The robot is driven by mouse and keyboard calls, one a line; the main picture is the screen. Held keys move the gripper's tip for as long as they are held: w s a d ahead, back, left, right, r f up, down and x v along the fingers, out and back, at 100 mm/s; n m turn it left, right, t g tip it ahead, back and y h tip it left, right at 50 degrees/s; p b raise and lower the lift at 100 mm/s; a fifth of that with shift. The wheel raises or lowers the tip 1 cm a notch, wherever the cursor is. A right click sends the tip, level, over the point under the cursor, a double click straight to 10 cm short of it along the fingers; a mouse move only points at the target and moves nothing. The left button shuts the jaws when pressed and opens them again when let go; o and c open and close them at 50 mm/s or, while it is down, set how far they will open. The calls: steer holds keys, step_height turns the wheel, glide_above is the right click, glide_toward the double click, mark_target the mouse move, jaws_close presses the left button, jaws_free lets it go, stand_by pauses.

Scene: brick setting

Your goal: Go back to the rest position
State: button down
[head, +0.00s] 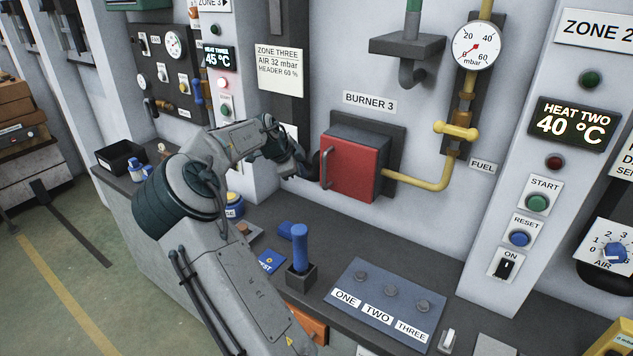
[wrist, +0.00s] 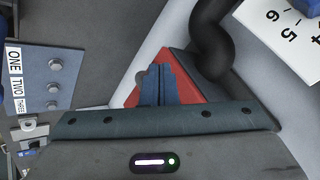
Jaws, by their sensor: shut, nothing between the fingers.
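My gripper (wrist: 158,72) shows in the wrist view with its two blue fingers together and nothing between them. The red burner box (wrist: 192,88) is behind the fingers in that view; whether they touch it I cannot tell. In the head view my arm reaches across the bench, and its end is just left of the red burner box (head: 352,166) under the BURNER 3 label. The fingertips themselves are hard to make out there.
A yellow fuel pipe (head: 425,184) runs right of the burner. A black tray (head: 120,158) stands at the bench's left end.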

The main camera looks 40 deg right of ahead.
steer(key=w+a+r+b, duration=0.1)
steer(key=a+r, duration=0.3)
steer(key=r, duration=0.2)
steer(key=shift+w+a+r, duration=0.15)
steer(key=shift+w+r, duration=0.05)
steer(key=shift+w, duration=0.15)
steer(key=s+a+f+n+t+y, duration=0.1)
steer(key=s+a+f+n+y, duration=0.1)
steer(key=s+a+n, duration=1)
steer(key=s+a+f+n+t+y, duration=0.1)
steer(key=s+a+n+y, duration=0.4)
steer(key=s+a+n, duration=0.8)
steer(key=s+a, duration=0.3)
steer(key=s, duration=0.6)
steer(key=shift+s+f+t+b, duration=0.2)
steer(key=shift+f+t+b, duration=0.1)
steer(key=shift+f, duration=0.05)
